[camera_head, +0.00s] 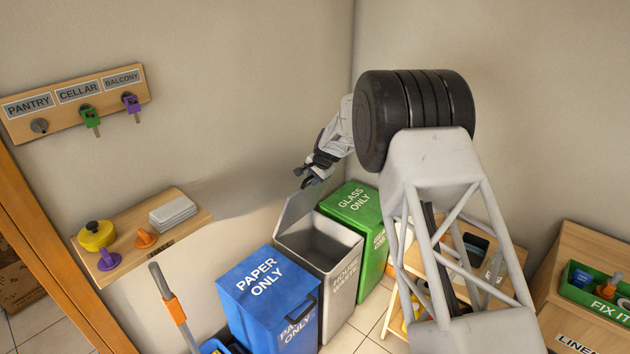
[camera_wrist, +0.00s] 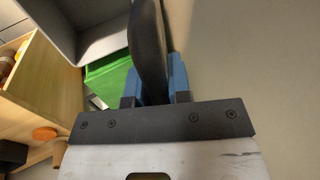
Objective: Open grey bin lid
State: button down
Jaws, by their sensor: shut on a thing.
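The grey bin (camera_head: 343,272) labelled for house waste stands between the blue and green bins. Its lid (camera_head: 298,207) is raised steeply at the back left, and the bin's inside shows. My gripper (camera_head: 309,178) is at the lid's upper edge. In the wrist view, the blue fingers of my gripper (camera_wrist: 155,78) are on both sides of a dark curved handle (camera_wrist: 148,40), shut on it. The grey bin's edge (camera_wrist: 95,45) shows at the top left there. The handle is too small to make out in the head view.
The blue paper bin (camera_head: 265,295) is at the front left, and the green glass bin (camera_head: 355,212) is at the back right. A wall shelf (camera_head: 190,222) holds small items at left. A wooden rack (camera_head: 400,300) stands at right, partly behind my arm.

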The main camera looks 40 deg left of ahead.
jog(key=shift+s, duration=0.1)
jog(key=c, duration=1.1)
grip_release()
jog(key=shift+r, duration=0.15)
jog(key=v, duration=0.7)
jog(key=shift+d+r, duration=0.2)
jog(key=shift+r, duration=0.05)
